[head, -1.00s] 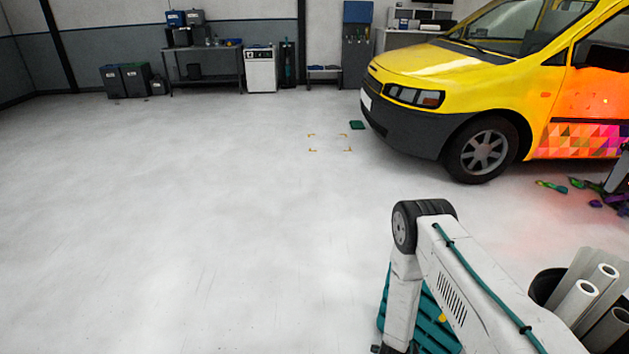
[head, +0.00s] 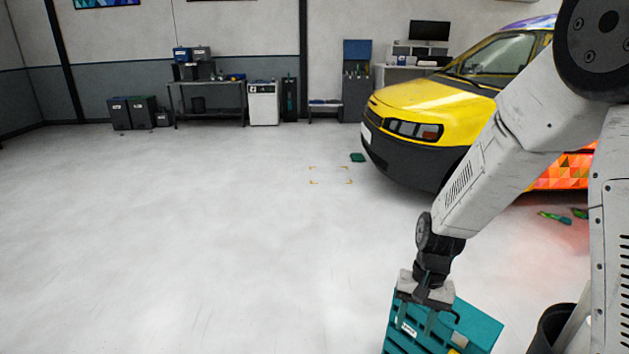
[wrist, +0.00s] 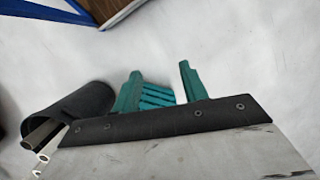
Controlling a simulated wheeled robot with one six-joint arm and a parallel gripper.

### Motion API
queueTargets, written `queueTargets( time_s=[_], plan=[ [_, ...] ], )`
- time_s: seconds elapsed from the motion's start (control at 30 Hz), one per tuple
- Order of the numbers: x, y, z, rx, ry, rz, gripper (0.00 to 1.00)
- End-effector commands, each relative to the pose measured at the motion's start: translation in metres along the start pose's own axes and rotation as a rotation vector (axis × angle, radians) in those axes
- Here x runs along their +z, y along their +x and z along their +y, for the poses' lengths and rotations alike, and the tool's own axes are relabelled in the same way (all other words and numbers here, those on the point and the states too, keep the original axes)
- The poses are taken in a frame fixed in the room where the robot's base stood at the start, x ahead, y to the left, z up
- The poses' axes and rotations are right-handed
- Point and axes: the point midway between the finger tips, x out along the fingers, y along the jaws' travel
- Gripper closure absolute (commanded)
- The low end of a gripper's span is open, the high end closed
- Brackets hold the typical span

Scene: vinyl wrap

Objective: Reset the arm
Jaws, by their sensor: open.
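My gripper (head: 428,306) hangs pointing down at the lower right of the head view. Its jaws are apart, and I see nothing held between them. It overlaps a teal crate (head: 479,326) in the picture; I cannot tell whether it touches it. My arm, white with dark joints, is raised and bent, coming down from the upper right. In the wrist view, slatted teal parts (wrist: 157,96) stand behind a dark bolted edge.
A dark bin (wrist: 85,108) with pale rolls stands beside the crate. A yellow and orange van (head: 425,112) is at the right, with scraps (head: 555,217) on the floor by it. A workbench (head: 207,88) stands at the back wall. The left and middle floor is clear.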

Motion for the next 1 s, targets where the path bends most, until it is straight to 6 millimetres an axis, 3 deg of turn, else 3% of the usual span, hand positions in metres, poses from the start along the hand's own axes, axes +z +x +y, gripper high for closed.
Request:
queueTargets(
  time_s=[0.03,0.1,0.3,0.6,0.8,1.0],
  plan=[
    [0.016,-0.021,0.005,0.006,-0.040,-0.003,0.57],
    [0.040,-0.044,0.013,0.021,-0.096,-0.019,0.57],
    [0.105,-0.101,0.040,0.063,-0.225,-0.036,0.57],
    [0.189,-0.156,0.081,0.118,-0.320,0.044,0.57],
    [0.220,-0.179,0.095,0.115,-0.327,0.204,0.57],
    [0.234,-0.198,0.098,0.094,-0.326,0.324,0.57]
  ],
)
